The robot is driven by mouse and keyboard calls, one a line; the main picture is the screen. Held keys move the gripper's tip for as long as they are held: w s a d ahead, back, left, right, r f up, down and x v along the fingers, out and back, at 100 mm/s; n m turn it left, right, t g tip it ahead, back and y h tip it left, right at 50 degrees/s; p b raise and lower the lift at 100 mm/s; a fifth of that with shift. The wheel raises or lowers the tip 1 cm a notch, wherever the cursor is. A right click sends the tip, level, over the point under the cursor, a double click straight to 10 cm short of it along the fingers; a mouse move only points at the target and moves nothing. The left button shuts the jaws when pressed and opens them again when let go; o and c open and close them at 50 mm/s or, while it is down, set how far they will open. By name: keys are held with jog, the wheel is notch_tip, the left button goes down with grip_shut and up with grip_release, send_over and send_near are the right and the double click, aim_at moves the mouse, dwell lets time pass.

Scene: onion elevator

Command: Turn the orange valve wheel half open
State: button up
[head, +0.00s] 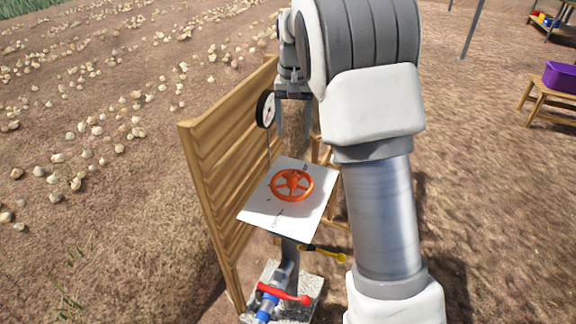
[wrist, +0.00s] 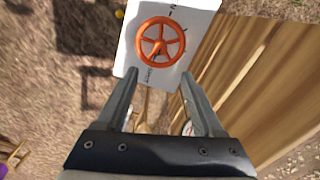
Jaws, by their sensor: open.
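The orange valve wheel (head: 292,185) is a spoked ring on a white, marked plate (head: 262,213), in the middle of the head view. In the wrist view the wheel (wrist: 162,42) and its plate (wrist: 205,4) are at the top, past my fingertips. My gripper (wrist: 158,76) is open and empty, its two fingers apart and not touching the wheel. In the head view my gripper (head: 294,128) hangs beyond the plate, near the wooden panel, partly hidden by my arm. The wheel's hub and spokes show clearly; small marks on the plate are hard to read.
A slatted wooden panel (head: 222,165) stands left of the plate, with a round gauge (head: 265,109) at its top. Below are a red lever (head: 284,293), a yellow lever (head: 324,252) and a blue pipe fitting (head: 268,302). A purple basin (head: 561,77) sits far right.

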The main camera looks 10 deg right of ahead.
aim_at(292, 174)
notch_tip(292, 174, down, 18)
jog(key=shift+w+r+b, duration=0.1)
jog(key=shift+w+b, duration=0.05)
jog(key=shift+b, duration=0.7)
grip_shut()
